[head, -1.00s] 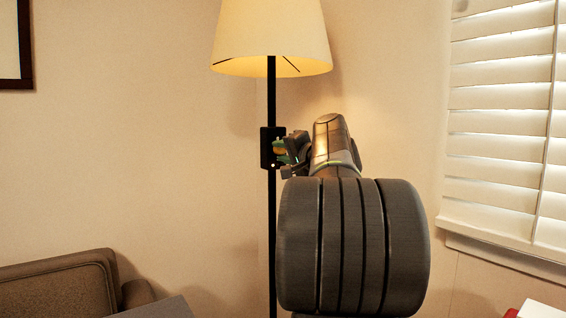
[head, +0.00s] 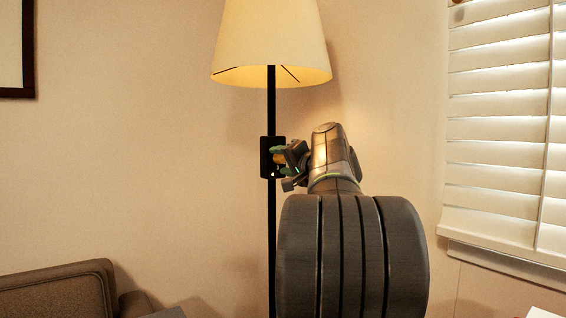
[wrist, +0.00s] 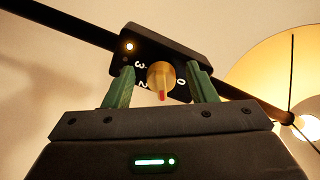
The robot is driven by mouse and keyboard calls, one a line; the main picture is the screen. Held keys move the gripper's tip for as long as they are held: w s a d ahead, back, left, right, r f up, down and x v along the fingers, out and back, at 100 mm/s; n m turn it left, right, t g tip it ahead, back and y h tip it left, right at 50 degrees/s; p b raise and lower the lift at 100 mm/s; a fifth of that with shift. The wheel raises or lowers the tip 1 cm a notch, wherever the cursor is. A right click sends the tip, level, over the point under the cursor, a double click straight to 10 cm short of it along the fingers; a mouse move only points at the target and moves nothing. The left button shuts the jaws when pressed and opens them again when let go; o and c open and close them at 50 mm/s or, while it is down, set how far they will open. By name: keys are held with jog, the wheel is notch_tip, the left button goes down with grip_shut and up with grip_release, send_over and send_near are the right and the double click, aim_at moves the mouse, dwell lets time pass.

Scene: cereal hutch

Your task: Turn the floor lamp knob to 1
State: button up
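The floor lamp has a lit cream shade (head: 270,40) on a thin black pole (head: 271,225). A black control box (head: 266,143) is on the pole; it also shows in the wrist view (wrist: 168,42). Its gold knob (wrist: 160,74) has a red pointer (wrist: 162,96) aimed at the bottom of the picture, between the printed 2 and 0. The digits 3, 2 and 0 show; no 1 is readable. My gripper (wrist: 160,76) is open, its green fingers on either side of the knob with a visible gap at each side. In the head view my gripper (head: 280,157) is at the box.
A small light (wrist: 129,46) glows on the box. A brown sofa (head: 60,290) stands at lower left. White blinds (head: 500,130) cover a window at right. A dark-framed picture (head: 15,50) hangs at upper left. The wall around the lamp is clear.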

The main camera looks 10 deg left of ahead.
jog(key=v, duration=1.3)
jog(key=shift+s+d+p, duration=0.25)
jog(key=shift+d+p, duration=0.05)
jog(key=shift+p, duration=0.15)
jog(key=b+x, duration=0.1)
jog(key=x, duration=1.3)
jog(key=shift+s, duration=0.1)
jog(key=shift+d, duration=0.1)
